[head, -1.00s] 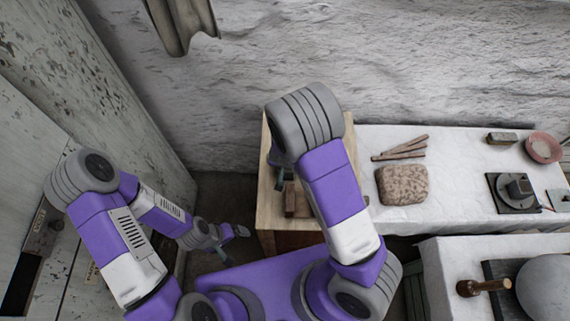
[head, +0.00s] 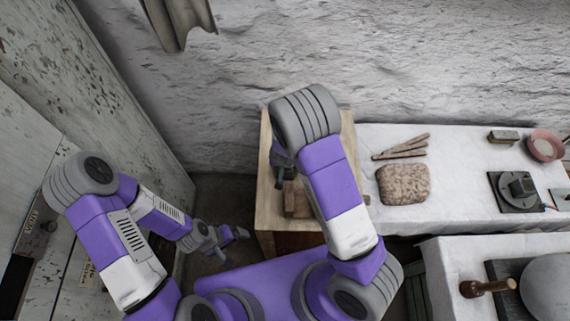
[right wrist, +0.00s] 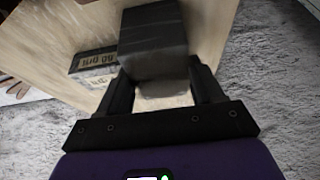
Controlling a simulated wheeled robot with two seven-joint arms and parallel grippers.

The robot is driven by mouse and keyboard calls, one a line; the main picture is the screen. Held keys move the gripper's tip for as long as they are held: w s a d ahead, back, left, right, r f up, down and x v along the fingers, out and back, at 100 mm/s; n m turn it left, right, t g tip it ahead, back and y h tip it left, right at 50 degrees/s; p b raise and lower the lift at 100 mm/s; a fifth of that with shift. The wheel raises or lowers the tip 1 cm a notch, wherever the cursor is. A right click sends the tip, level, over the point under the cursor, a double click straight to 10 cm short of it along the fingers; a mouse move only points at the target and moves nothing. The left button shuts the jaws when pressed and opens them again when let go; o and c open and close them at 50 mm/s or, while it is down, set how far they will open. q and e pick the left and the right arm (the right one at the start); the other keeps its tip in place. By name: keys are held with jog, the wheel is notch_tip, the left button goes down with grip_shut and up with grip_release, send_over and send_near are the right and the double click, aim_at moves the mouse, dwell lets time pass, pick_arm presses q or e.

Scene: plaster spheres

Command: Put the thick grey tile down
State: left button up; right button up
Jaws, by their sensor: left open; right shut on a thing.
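The thick grey tile (right wrist: 153,38) is a dark grey block in the right wrist view. My right gripper (right wrist: 160,84) is shut on it, with a finger on either side. The tile is over the pale wooden table top (right wrist: 95,98); I cannot tell whether it touches the wood. In the head view my right arm reaches over the wooden table (head: 265,205) and hides most of that gripper and the tile. My left gripper (head: 238,234) is open and empty, low at the left of the wooden table.
A block marked "60 grit" (right wrist: 94,60) lies near the tile. A brown block (head: 297,202) is on the wooden table's front part. The white-covered bench (head: 455,190) to the right holds sticks (head: 400,149), a speckled slab (head: 403,184) and a pink bowl (head: 545,147).

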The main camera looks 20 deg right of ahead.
grip_shut()
jog(key=shift+r, duration=0.1)
jog(key=shift+w, duration=0.1)
